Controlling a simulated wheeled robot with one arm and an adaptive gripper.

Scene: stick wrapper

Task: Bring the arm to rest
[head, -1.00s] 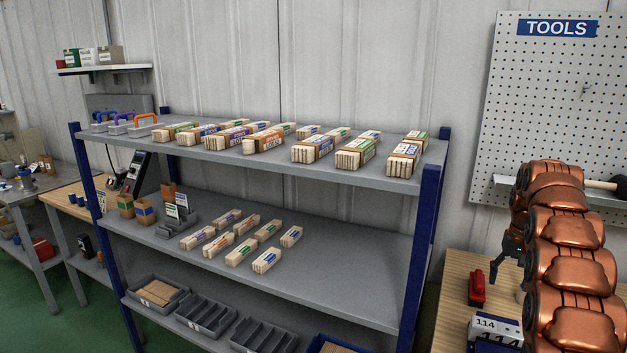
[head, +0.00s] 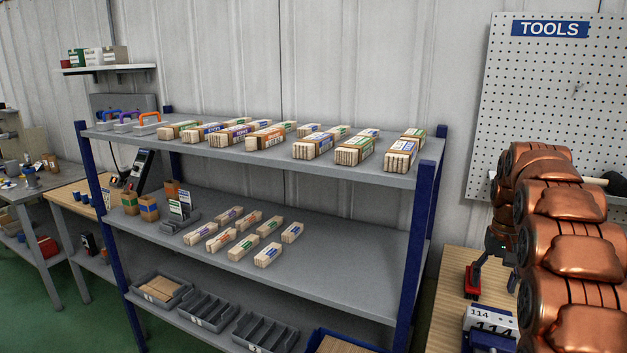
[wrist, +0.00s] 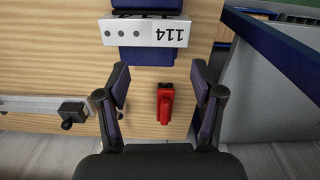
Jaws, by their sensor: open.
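My arm (head: 560,250) is copper-coloured and folded at the right of the head view. My gripper (head: 490,272) is dark and points down over the wooden bench, partly hidden by my arm links. In the wrist view my gripper (wrist: 160,72) has its two fingers wide apart, with nothing held between them. A red tool-like object (wrist: 165,103) lies on the bench below, seen between the fingers and apart from them. It also shows in the head view (head: 472,281), just left of my gripper.
A box labelled 114 (head: 490,320) stands on the wooden bench (head: 450,290). A shelf rack (head: 340,250) with bundled sticks and grey trays fills the middle; its blue post (head: 418,240) is near the bench. A pegboard (head: 545,90) hangs behind.

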